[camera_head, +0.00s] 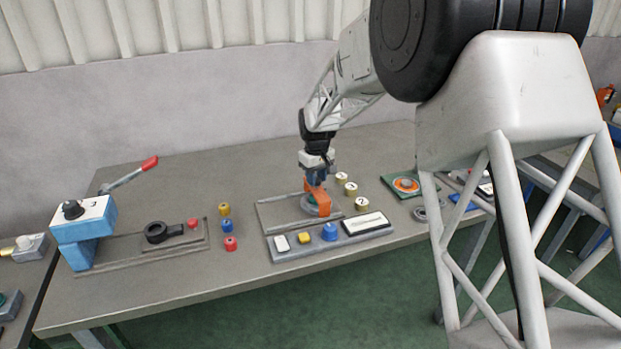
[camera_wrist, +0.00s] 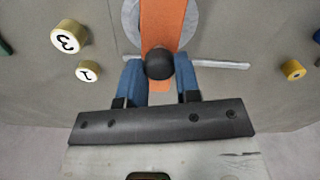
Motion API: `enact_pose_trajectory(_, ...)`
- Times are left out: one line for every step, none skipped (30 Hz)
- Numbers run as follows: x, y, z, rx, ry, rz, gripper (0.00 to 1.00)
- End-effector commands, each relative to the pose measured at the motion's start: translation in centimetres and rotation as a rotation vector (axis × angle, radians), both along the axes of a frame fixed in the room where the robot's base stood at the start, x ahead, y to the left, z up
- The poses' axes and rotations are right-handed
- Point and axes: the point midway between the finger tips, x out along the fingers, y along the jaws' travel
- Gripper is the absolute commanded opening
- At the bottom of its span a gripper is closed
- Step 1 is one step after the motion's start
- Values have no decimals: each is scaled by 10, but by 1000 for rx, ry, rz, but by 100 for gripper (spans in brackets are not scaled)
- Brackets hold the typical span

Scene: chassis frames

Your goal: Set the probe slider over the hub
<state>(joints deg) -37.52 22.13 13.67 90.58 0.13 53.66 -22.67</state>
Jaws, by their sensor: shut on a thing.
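The probe slider (camera_head: 316,198) is an orange bracket standing on a grey base plate on the table. In the wrist view it shows as a long orange bar (camera_wrist: 163,25) with a black knob (camera_wrist: 160,64). My gripper (camera_head: 317,179) points down from above, and its blue fingers (camera_wrist: 160,75) are shut on the slider at the knob. A grey round disc, seemingly the hub (camera_wrist: 131,20), shows on both sides of the orange bar, under it. The arm and slider hide much of the disc, so I cannot tell whether the slider is centred on it.
Several numbered cream cylinders (camera_head: 351,188) stand right of the plate. A grey panel (camera_head: 290,256) with coloured buttons lies in front. Red, blue and yellow pieces (camera_head: 228,226) stand to the left, near a blue-and-white lever press (camera_head: 84,218). The table's back is clear.

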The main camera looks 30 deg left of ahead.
Motion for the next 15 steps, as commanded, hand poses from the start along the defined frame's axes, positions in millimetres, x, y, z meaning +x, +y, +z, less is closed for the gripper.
enact_pose_trajectory(4,-3,1,0,-4,-3,0)
enact_pose_trajectory(4,-3,1,0,-4,-3,0)
enact_pose_trajectory(4,-4,1,0,-4,-3,0)
enact_pose_trajectory(5,-4,1,0,-4,-4,0)
enact_pose_trajectory(5,-4,1,-1,-5,-4,32)
enact_pose_trajectory(5,-4,1,-1,-5,-4,38)
enact_pose_trajectory(5,-4,1,0,-4,-4,43)
enact_pose_trajectory(4,-4,1,0,-4,-4,47)
enact_pose_trajectory(4,-4,1,0,-4,-3,54)
enact_pose_trajectory(4,-3,1,-1,-4,-3,56)
enact_pose_trajectory(4,-3,1,-1,-4,-3,56)
enact_pose_trajectory(3,-3,1,-1,-3,-3,56)
enact_pose_trajectory(3,-3,1,-1,-3,-3,56)
enact_pose_trajectory(3,-3,1,-1,-3,-3,56)
enact_pose_trajectory(3,-3,1,-1,-3,-3,56)
